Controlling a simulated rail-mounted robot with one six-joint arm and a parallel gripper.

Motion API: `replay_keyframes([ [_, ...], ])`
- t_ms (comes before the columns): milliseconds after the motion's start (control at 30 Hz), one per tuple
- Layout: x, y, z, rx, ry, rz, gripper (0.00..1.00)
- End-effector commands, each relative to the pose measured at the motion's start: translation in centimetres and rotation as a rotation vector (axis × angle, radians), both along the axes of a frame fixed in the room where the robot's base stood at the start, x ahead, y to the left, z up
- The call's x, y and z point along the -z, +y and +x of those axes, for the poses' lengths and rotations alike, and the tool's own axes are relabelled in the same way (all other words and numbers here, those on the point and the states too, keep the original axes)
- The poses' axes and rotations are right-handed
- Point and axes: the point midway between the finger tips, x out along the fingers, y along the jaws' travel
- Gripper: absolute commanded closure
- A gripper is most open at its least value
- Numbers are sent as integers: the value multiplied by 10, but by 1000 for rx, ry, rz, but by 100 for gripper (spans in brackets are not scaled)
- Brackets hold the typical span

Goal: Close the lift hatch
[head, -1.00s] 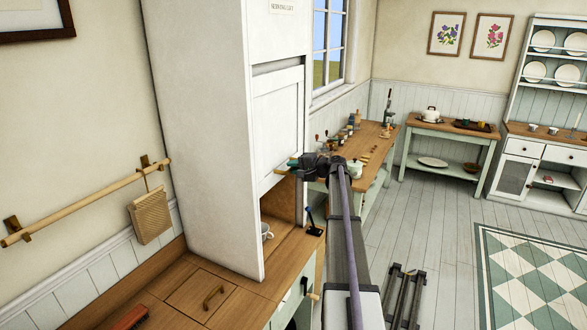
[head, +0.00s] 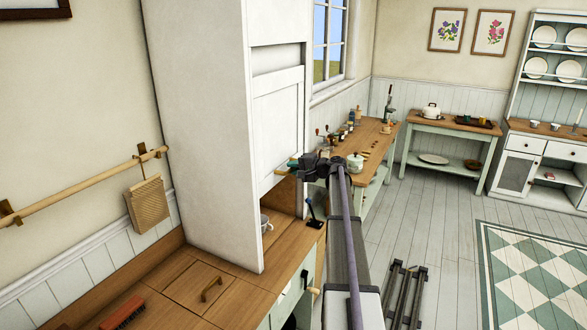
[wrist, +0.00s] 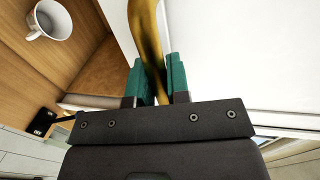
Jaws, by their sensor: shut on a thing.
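The lift hatch (head: 281,125) is a white framed panel in the front of a tall white lift housing (head: 195,110). It is partly down, with an open gap between its lower edge and the wooden counter. My gripper (head: 297,165) is at the lower part of the hatch. In the wrist view its green fingers (wrist: 160,82) are shut on the brass hatch handle (wrist: 148,40). The hatch's white face (wrist: 235,60) fills the right of that view. A white mug (head: 265,222) stands inside the opening and also shows in the wrist view (wrist: 48,20).
A wooden counter (head: 235,300) with a brass-handled lid (head: 211,288) and a red brush (head: 122,313) lies in front. The floor (head: 425,230) to the right is mostly clear.

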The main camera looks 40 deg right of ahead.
Motion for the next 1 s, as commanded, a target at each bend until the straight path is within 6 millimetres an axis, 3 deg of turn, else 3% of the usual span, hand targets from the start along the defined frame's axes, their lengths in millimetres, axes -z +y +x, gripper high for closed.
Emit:
replay_keyframes([
  [33,28,0,-1,-1,1,0,100],
  [600,228,0,-1,-1,1,0,100],
  [800,284,0,-1,-1,1,0,100],
  [1000,314,0,-1,-1,1,0,100],
])
